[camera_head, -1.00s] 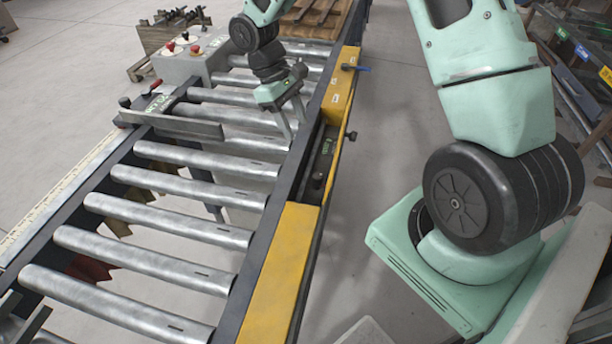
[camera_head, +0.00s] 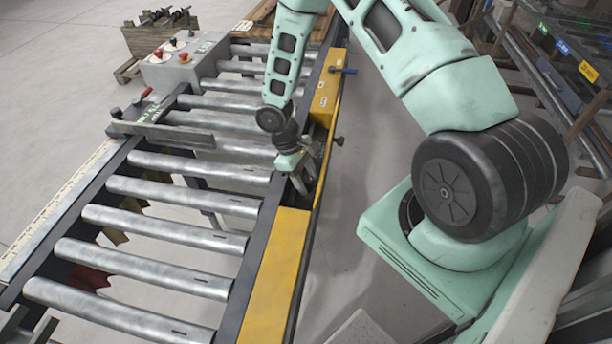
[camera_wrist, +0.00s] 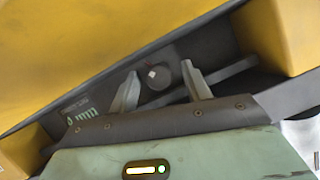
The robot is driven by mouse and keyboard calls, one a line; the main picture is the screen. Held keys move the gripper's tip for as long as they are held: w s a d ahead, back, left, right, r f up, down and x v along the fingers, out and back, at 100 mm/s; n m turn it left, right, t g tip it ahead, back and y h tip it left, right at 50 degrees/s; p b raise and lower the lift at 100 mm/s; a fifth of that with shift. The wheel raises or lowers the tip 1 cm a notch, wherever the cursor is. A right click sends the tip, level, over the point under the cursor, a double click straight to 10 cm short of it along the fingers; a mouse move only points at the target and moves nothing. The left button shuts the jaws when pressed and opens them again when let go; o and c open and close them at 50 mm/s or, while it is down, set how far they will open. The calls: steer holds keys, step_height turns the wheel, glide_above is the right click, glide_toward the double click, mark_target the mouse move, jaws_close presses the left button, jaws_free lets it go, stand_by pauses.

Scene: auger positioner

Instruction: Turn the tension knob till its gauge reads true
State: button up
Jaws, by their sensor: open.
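A dark round knob (camera_wrist: 158,82) sits in the recess between the yellow covers in the wrist view, with a small pale mark near it. My gripper (camera_wrist: 160,70) is open, its two pale fingers on either side of the knob; contact cannot be told. A small label with green marks and tiny lettering (camera_wrist: 86,118), perhaps the gauge, lies left of the fingers, partly covered by my gripper; its reading is illegible. In the head view my gripper (camera_head: 299,182) points down at the recess in the conveyor's right rail, and it hides the knob there.
Yellow covers (camera_head: 277,265) flank the recess along the rail. A button box (camera_head: 185,62) stands behind.

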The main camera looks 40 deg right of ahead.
steer(key=shift+c, duration=0.3)
steer(key=c, duration=0.9)
steer(key=shift+f+n+h+b, duration=0.15)
steer(key=shift+n+h+b, duration=0.25)
steer(key=shift+n+b, duration=0.55)
steer(key=shift+n+t, duration=0.4)
steer(key=shift+n, duration=0.15)
steer(key=o, duration=1)
steer(key=shift+c, duration=0.2)
steer(key=shift+r, duration=0.2)
